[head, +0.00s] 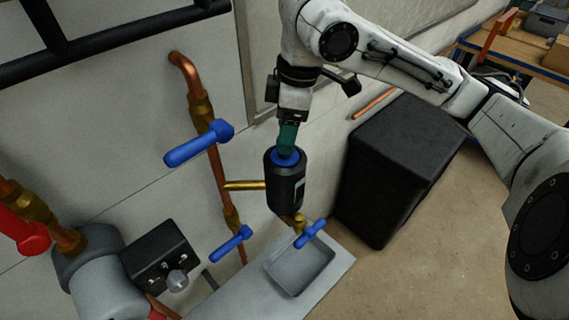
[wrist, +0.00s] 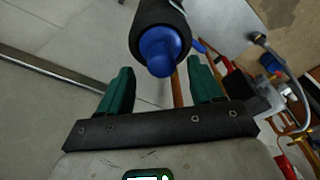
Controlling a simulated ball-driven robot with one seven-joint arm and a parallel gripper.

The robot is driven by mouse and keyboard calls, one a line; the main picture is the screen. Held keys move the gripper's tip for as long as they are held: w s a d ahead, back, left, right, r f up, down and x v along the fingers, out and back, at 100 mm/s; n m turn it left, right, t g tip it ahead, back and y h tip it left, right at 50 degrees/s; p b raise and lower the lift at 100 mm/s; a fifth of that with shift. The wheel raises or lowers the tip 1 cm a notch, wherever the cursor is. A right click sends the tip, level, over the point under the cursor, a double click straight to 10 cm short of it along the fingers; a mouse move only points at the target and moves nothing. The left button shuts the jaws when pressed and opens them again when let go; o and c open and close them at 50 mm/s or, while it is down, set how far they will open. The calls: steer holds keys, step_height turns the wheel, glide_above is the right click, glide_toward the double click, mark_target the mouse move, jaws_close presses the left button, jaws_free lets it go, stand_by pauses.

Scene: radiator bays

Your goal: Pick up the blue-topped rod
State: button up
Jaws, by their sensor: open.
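The blue-topped rod (head: 285,185) shows as a thick black cylinder with a blue top, standing nearly upright in front of the wall pipes. Its rounded blue end (wrist: 158,48) points toward me in the wrist view. My gripper (head: 287,148) has green fingers and is open above the blue top. In the wrist view my gripper (wrist: 161,68) has one finger on each side of the blue end, with gaps visible. The near finger hides part of the top in the head view. I cannot tell how deep the blue end lies between the fingers.
Copper pipe (head: 219,165) with blue lever handles (head: 198,146) runs close on the left. A brass pipe (head: 245,185) reaches the cylinder's side. A grey tray (head: 303,272) lies below. A black box (head: 400,165) stands right. Floor (head: 450,240) is clear beyond it.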

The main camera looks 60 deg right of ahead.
mark_target(285, 168)
steer(key=shift+w+a+f, duration=0.1)
steer(key=shift+a+f, duration=0.1)
steer(key=shift+f, duration=1.35)
jaws_close()
